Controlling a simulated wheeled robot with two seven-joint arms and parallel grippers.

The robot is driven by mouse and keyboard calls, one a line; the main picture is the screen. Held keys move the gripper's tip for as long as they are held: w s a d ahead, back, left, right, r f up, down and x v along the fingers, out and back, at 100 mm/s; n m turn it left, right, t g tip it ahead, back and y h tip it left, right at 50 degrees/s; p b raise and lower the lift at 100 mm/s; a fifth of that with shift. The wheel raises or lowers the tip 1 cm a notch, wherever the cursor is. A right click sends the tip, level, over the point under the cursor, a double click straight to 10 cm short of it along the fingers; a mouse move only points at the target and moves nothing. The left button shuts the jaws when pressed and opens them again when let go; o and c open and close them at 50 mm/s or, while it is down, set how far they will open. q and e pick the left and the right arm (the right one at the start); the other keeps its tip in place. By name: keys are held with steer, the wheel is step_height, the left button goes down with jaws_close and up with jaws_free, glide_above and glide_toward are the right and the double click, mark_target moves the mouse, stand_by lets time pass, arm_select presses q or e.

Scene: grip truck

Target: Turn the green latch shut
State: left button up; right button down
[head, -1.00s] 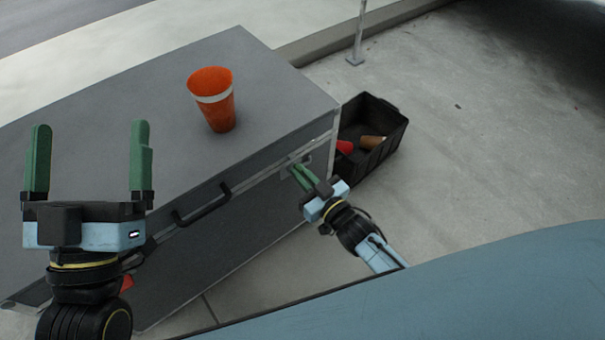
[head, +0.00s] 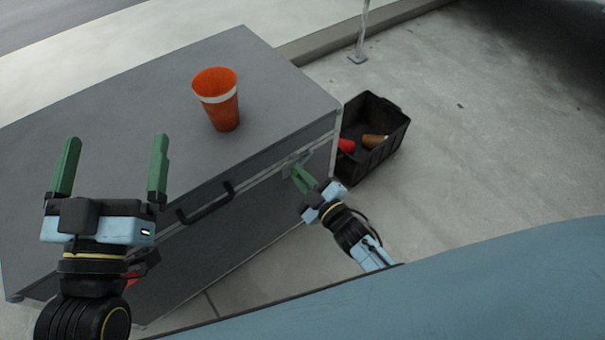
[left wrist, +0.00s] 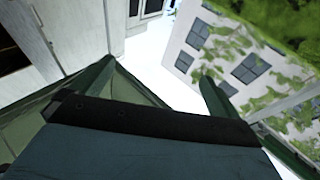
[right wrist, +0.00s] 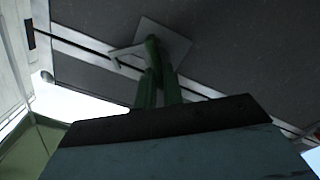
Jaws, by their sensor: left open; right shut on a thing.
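My right gripper (head: 301,176) is at the front face of the grey case, near its right end, just under the lid seam. In the right wrist view its green fingers (right wrist: 153,62) are close together at a square metal latch plate (right wrist: 172,45), shut on a small part there. I take this part to be the green latch; it blends with the green fingers and is mostly hidden, so its angle is unclear. A metal loop (right wrist: 127,60) shows beside the fingertips. My left gripper (head: 115,150) is open and empty, raised in front of the case's left part.
The grey case (head: 130,110) carries an orange cup (head: 217,98) with a white band on its lid. A black handle (head: 205,203) sits on its front. A black crate (head: 385,140) with red and brown items stands right of the case. A post (head: 361,35) stands behind.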

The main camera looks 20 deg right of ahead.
steer(key=n, duration=0.3)
steer(key=shift+a+f+n, duration=0.1)
steer(key=shift+f+n, duration=0.15)
steer(key=shift+n, duration=0.05)
steer(key=n, duration=0.1)
steer(key=n+b, duration=0.1)
steer(key=shift+s+a+f+n, duration=0.1)
steer(key=shift+f+n, duration=0.1)
steer(key=shift+n, duration=0.2)
arm_select(q)
steer(key=shift+s+r+t+h+b, duration=0.25)
steer(key=shift+s+r+t, duration=0.2)
steer(key=shift+r+t, duration=0.45)
steer(key=shift+s+r+t+h+b, duration=0.25)
steer(key=shift+s+r+t, duration=0.2)
steer(key=shift+r+t, duration=0.4)
arm_select(e)
steer(key=shift+f+n, duration=0.2)
steer(key=shift+n, duration=1.6)
arm_select(q)
steer(key=shift+r, duration=0.1)
arm_select(e)
steer(key=c, duration=1.5)
jaws_free()
arm_select(q)
steer(key=shift+s, duration=0.1)
